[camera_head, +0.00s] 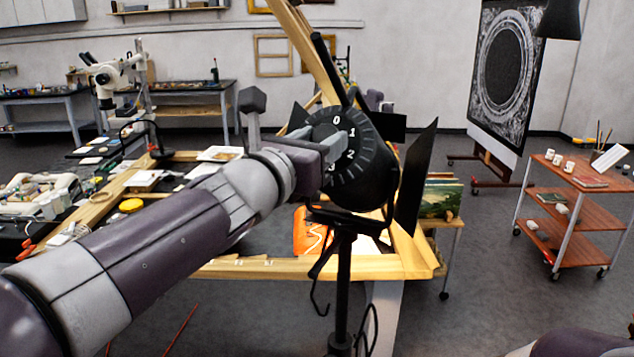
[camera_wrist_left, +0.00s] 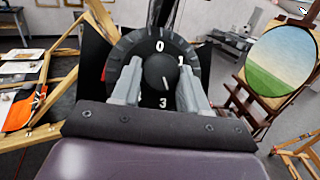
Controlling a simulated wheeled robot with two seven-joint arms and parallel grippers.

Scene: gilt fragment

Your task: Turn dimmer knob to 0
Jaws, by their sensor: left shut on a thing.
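The dimmer knob (camera_wrist_left: 157,71) is a dark round knob in the middle of a black dial (camera_head: 352,158) marked 0, 1, 2 and 3 on the back of a stage light (camera_head: 378,170). My left gripper (camera_head: 326,144) reaches in from the left in the head view and is shut on the knob. In the left wrist view, its grey fingers (camera_wrist_left: 159,88) flank the knob on both sides. The 0 is at the top of the dial. A small light mark on the knob points low, slightly right, away from the 0. The 2 is hidden there.
The light stands on a black tripod (camera_head: 343,280) with black flaps (camera_head: 415,175) around it. A wooden frame (camera_head: 300,268) is close behind it. A cluttered table (camera_head: 100,205) is at left, and a wheeled cart (camera_head: 575,205) is at right. Open floor lies between light and cart.

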